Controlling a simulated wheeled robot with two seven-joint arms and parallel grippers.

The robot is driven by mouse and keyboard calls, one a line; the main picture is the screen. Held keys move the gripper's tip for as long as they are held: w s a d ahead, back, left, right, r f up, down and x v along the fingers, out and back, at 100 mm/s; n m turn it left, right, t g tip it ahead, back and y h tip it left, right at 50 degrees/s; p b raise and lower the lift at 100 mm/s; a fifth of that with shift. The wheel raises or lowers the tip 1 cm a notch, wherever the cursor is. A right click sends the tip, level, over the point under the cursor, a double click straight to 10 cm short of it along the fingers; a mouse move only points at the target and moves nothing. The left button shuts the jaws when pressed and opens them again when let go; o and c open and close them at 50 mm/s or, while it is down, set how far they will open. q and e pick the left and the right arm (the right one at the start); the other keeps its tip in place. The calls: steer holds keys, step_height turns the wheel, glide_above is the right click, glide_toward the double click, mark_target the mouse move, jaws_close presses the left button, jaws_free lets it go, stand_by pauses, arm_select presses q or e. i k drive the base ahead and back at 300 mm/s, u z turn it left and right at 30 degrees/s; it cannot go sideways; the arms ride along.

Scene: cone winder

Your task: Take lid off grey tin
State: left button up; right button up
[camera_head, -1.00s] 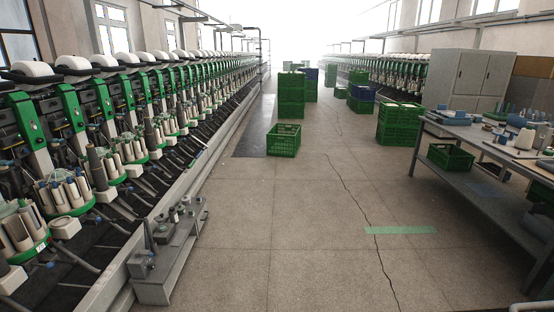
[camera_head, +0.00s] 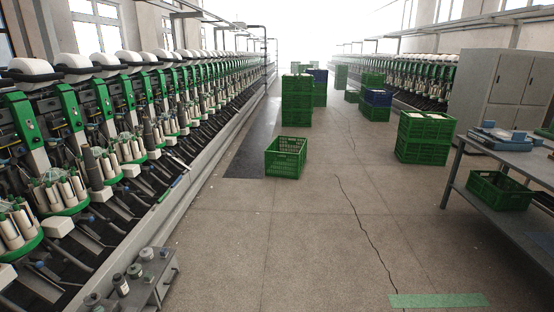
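I cannot make out a grey tin or its lid for certain. Small grey and dark cylindrical pieces sit on a low metal bench (camera_head: 150,284) at the lower left; they are too small to identify. A workbench (camera_head: 490,168) stands at the right with blue and grey items on top, partly cut off by the picture's edge. Neither of my grippers shows in the head view.
A long winding machine (camera_head: 95,150) with bobbins lines the left side. An empty green crate (camera_head: 286,158) stands on the floor ahead, and stacked green crates (camera_head: 424,138) stand by a grey cabinet (camera_head: 495,85).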

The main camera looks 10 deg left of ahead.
mark_target(145, 252)
steer(key=u, duration=0.2)
steer(key=i, duration=2.05)
steer(key=u, duration=1.1)
steer(key=i, duration=1.2)
steer(key=u, duration=1.75)
steer(key=i, duration=0.95)
steer(key=u, duration=0.4)
